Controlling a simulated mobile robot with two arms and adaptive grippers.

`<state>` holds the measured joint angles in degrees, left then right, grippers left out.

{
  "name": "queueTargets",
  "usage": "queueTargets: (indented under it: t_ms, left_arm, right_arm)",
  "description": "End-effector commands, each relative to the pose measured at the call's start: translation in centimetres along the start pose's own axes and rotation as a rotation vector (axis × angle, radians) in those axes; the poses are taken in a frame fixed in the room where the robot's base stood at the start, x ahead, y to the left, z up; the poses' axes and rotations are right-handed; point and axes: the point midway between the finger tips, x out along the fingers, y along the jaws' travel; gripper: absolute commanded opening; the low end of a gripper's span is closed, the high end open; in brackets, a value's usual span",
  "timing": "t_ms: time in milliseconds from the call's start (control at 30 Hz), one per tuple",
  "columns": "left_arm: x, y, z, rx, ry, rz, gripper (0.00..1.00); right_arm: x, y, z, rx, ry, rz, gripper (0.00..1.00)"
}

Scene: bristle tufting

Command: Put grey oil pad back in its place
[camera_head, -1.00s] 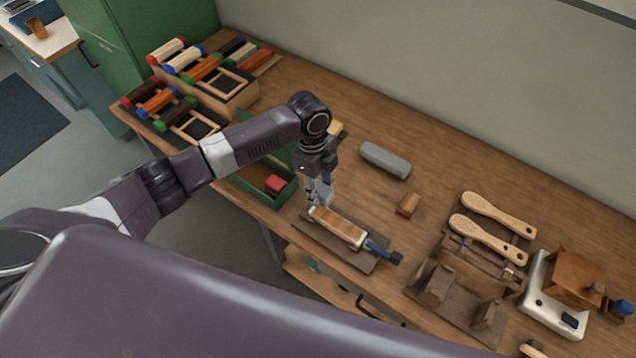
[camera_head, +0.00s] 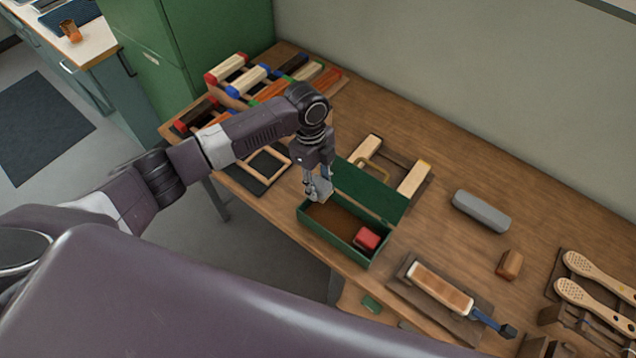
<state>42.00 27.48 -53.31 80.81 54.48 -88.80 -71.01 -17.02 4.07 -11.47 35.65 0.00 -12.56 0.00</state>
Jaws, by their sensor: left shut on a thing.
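My left gripper (camera_head: 316,184) is shut on a small grey pad (camera_head: 322,190). It holds the pad over the left end of the open green box (camera_head: 358,262), near its rim; I cannot tell whether the pad touches the box. A red pad (camera_head: 367,238) sits in the right end of the box. The left part of the box shows a bare brown floor. The box's green lid (camera_head: 372,190) stands open at the back. My right gripper is not in view.
A wooden piece with a blue-handled tool (camera_head: 445,290) lies on a dark board to the right. A long grey block (camera_head: 482,211) and a small brown block (camera_head: 509,264) lie beyond it. Racks of coloured-ended pieces (camera_head: 262,84) stand at the back left.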

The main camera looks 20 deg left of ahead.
Motion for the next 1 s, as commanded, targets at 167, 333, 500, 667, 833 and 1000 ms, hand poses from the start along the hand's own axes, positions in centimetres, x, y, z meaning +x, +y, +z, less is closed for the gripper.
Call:
queueTargets:
  t_ms: [167, 333, 500, 667, 833, 1000]
  left_arm:
    - [1.5, 0.0, 0.1, 0.001, 0.000, 0.000, 0.10]
    - [3.2, 0.0, 0.4, 0.000, 0.000, 0.000, 0.10]
    - [4.8, 0.0, 0.6, 0.001, -0.001, -0.001, 0.10]
    - [6.2, 0.0, 0.7, -0.001, 0.000, 0.001, 0.10]
    - [7.9, 0.0, 0.9, 0.000, 0.001, 0.001, 0.10]
    - [9.1, 0.0, 1.0, 0.000, 0.001, 0.001, 0.10]
  right_arm:
    - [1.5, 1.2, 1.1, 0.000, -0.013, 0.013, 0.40]
    - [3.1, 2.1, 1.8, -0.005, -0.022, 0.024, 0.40]
    - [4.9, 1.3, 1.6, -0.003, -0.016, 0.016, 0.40]
    - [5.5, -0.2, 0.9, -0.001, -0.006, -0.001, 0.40]
    - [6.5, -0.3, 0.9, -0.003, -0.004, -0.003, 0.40]
    - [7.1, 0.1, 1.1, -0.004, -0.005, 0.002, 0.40]
